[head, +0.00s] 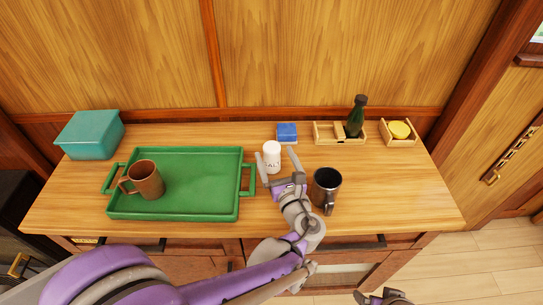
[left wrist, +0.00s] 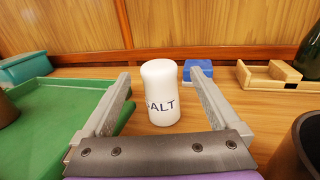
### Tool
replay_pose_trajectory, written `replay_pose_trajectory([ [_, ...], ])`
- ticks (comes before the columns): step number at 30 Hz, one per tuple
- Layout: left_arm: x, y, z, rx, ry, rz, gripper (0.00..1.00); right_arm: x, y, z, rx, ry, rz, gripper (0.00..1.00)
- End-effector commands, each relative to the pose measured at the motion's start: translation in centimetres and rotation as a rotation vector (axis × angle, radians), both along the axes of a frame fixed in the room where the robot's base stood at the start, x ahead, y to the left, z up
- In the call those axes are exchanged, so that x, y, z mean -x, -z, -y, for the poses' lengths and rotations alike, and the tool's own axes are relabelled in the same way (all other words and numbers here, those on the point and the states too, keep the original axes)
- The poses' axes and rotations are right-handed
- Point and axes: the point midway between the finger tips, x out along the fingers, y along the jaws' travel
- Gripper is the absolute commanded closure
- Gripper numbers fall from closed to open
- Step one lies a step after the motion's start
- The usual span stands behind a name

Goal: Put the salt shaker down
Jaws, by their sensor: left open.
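The white salt shaker (head: 272,157) stands upright on the wooden counter, just right of the green tray. It also shows in the left wrist view (left wrist: 161,92), with dark lettering on its side. My left gripper (head: 277,162) is open, with one finger on each side of the shaker. In the left wrist view (left wrist: 161,100) gaps show between the shaker and both fingers. My right gripper (head: 383,298) shows only in part at the bottom edge of the head view, away from the counter top, and its jaws cannot be made out.
The green tray (head: 213,208) holds a brown mug (head: 145,179). A dark metal mug (head: 326,188) stands close right of my left gripper. Behind are a blue block (head: 287,133), a wooden holder (head: 327,138) with a green bottle (head: 356,118), and a teal box (head: 90,137). The counter's right end is clear.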

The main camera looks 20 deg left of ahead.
Motion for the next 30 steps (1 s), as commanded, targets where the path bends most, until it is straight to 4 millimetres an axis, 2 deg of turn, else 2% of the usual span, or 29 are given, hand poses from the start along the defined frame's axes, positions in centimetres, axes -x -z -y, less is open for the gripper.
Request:
replay_pose_trajectory([
  [5, -1.1, -0.1, -0.8, 0.001, -0.002, 0.001, 0.04, 0.0, -0.1, 0.0, 0.000, 0.000, 0.000, 0.08],
  [13, -4.4, -0.3, -2.8, -0.001, -0.003, 0.001, 0.04, 0.0, -0.2, 0.0, 0.000, 0.000, 0.001, 0.08],
  [22, -5.0, -0.3, -3.1, 0.001, 0.000, 0.001, 0.04, 0.0, -0.2, 0.0, 0.000, 0.000, 0.001, 0.08],
  [23, -5.0, -0.3, -3.1, 0.001, 0.000, 0.001, 0.06, 0.0, -0.2, 0.0, 0.000, 0.000, 0.001, 0.08],
  [30, -5.0, -0.3, -3.1, 0.001, 0.000, 0.001, 0.49, 0.0, -0.2, 0.0, 0.000, 0.000, 0.001, 0.08],
])
